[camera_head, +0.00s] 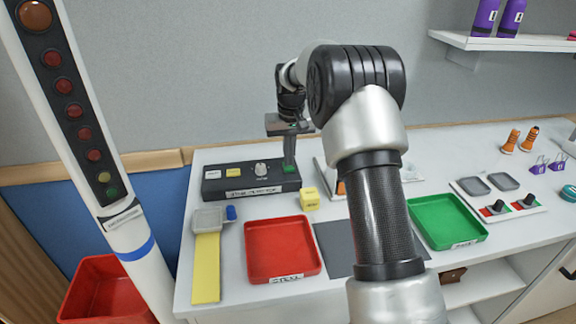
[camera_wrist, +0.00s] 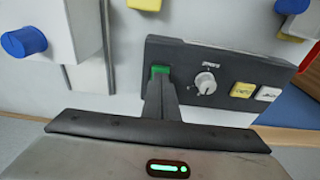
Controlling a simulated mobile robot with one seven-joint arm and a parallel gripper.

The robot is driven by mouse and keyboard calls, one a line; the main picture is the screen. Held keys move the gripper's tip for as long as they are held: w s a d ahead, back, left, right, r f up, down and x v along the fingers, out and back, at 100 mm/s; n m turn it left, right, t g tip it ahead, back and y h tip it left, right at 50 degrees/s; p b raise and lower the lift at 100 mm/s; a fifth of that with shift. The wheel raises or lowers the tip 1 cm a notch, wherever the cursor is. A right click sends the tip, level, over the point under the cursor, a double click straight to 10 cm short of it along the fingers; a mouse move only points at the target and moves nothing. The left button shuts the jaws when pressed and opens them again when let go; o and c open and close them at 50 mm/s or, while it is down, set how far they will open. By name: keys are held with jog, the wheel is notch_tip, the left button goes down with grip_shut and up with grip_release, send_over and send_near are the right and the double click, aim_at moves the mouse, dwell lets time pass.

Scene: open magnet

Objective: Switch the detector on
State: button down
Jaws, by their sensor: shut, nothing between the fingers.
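A dark control box (camera_head: 250,184) stands on the left part of the white table. It has a yellow button, a white button and a round knob (camera_head: 260,168) on top; its front label is too small to read surely. In the wrist view the box (camera_wrist: 220,65) shows a green button (camera_wrist: 160,69) beside the knob (camera_wrist: 205,83). My gripper (camera_head: 289,160) is shut and empty, pointing down at the box's right end. In the wrist view its fingertips (camera_wrist: 161,80) are at the green button and partly cover it. I cannot tell whether they touch or press it.
A white post (camera_head: 105,160) with dark red lamps and a green lamp (camera_head: 112,192) stands at left. A yellow cube (camera_head: 309,199), a red tray (camera_head: 283,223) and a grey block with a blue knob (camera_head: 231,213) lie near the box. A green tray (camera_head: 447,222) is further right.

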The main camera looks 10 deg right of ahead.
jog(key=shift+f, duration=0.55)
jog(key=shift+r, duration=0.1)
notch_tip(320, 180, up, 7)
jog(key=p, duration=0.5)
dwell(0.4)
